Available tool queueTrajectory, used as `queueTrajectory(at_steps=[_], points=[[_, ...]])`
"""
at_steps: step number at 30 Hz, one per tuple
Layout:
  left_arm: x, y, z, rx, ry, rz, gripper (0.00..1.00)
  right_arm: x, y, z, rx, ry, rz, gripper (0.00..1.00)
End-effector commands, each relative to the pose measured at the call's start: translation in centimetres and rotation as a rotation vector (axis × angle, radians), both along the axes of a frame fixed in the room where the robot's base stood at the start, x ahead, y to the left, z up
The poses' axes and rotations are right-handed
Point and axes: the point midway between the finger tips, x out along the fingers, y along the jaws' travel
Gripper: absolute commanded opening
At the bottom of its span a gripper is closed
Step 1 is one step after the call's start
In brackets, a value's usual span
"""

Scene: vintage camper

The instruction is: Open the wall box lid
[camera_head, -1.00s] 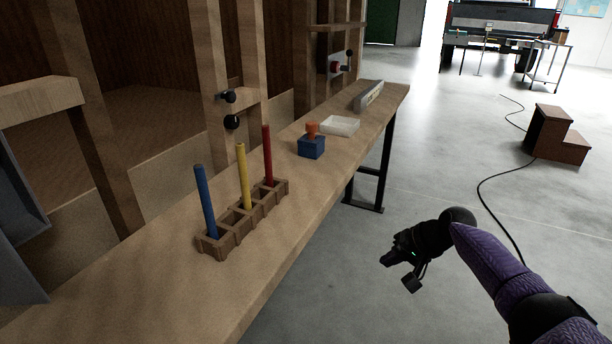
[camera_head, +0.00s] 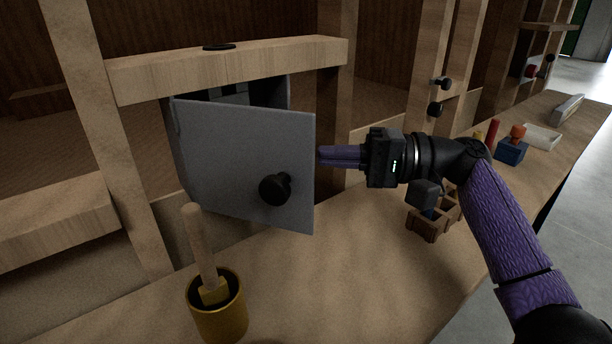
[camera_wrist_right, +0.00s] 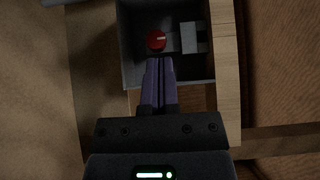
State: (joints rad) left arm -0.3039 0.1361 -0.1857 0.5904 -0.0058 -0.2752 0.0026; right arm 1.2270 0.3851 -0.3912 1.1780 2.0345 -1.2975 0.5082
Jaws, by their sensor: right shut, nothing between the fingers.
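The wall box (camera_head: 270,93) is a grey box mounted between the wooden posts, mostly hidden behind its lid. The lid (camera_head: 235,155) is a flat grey panel with a black round knob (camera_head: 276,189). It stands partly open, swung out from the box, with a gap along its right side and top. My right gripper (camera_head: 322,155) is shut and empty, its fingertips close to the lid's right edge; I cannot tell if they touch. In the right wrist view the fingertips (camera_wrist_right: 160,60) point into the open box, near a red round part (camera_wrist_right: 156,41) and a pale block (camera_wrist_right: 193,38).
A yellow cup (camera_head: 218,310) with a wooden-handled tool stands on the bench (camera_head: 330,270) below the lid. A wooden rack (camera_head: 430,222), a blue block with an orange top (camera_head: 512,150) and a white tray (camera_head: 540,137) stand further right. A wooden beam (camera_head: 230,65) crosses above the lid.

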Motion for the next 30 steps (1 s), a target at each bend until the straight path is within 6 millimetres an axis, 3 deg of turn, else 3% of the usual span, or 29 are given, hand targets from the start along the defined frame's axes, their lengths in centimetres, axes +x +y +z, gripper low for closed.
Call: queueTrajectory(at_steps=[3,12,25,30], points=[[-0.3,0.2,-1.0,0.003,0.01,-0.001,0.59,0.3,2.5,-0.4,0.0,0.0,0.003,0.0],[-0.9,0.5,-1.3,0.007,0.021,-0.004,0.59,-3.2,3.5,-0.2,-0.002,-0.001,-0.002,0.0],[-1.4,0.6,-1.0,0.009,0.029,-0.005,0.59,-3.5,3.7,0.1,-0.001,-0.001,-0.003,0.0],[-0.8,0.6,0.1,0.009,0.014,-0.004,0.59,-3.9,4.6,0.5,-0.001,-0.002,-0.019,0.0]])
